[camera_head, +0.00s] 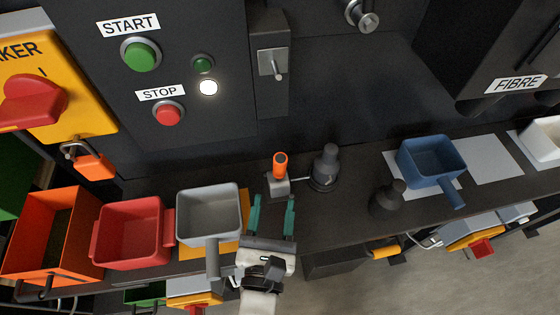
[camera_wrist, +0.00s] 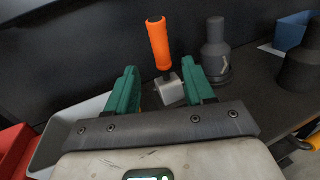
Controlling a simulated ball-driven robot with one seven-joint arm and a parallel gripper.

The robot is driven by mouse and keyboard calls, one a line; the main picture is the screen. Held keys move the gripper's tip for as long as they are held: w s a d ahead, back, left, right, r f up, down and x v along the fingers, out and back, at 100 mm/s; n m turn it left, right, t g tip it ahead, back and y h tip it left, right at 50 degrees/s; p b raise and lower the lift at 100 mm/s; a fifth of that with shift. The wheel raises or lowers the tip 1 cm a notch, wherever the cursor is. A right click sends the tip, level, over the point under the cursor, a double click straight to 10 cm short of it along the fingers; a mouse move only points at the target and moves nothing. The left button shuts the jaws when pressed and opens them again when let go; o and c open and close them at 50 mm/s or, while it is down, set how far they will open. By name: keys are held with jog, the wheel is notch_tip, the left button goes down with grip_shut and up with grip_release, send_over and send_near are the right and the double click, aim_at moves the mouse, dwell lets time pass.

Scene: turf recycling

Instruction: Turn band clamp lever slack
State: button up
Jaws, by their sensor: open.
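The band clamp lever (camera_head: 280,162) is an orange handle standing up from a small grey metal block (camera_head: 277,184) on the dark bench. A thin rod joins the block to a dark grey stepped cylinder (camera_head: 325,168) on its right. In the wrist view the orange lever (camera_wrist: 158,43) rises beyond the fingers, and the cylinder (camera_wrist: 215,52) stands to its right. My gripper (camera_head: 273,202) is open, with its two green fingers pointing at the block from the near side. In the wrist view the block (camera_wrist: 168,89) shows between the fingers (camera_wrist: 161,88). I cannot tell whether they touch it.
A grey handled scoop (camera_head: 208,212) stands close left of my gripper, with a red bin (camera_head: 132,232) and an orange box (camera_head: 52,232) further left. A dark bottle-like part (camera_head: 388,198) and a blue scoop (camera_head: 432,160) stand right. A dark panel rises behind the bench.

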aim_at(279, 172)
jog(key=w+p, duration=0.1)
jog(key=w, duration=0.9)
jog(key=shift+d, duration=0.15)
grip_shut()
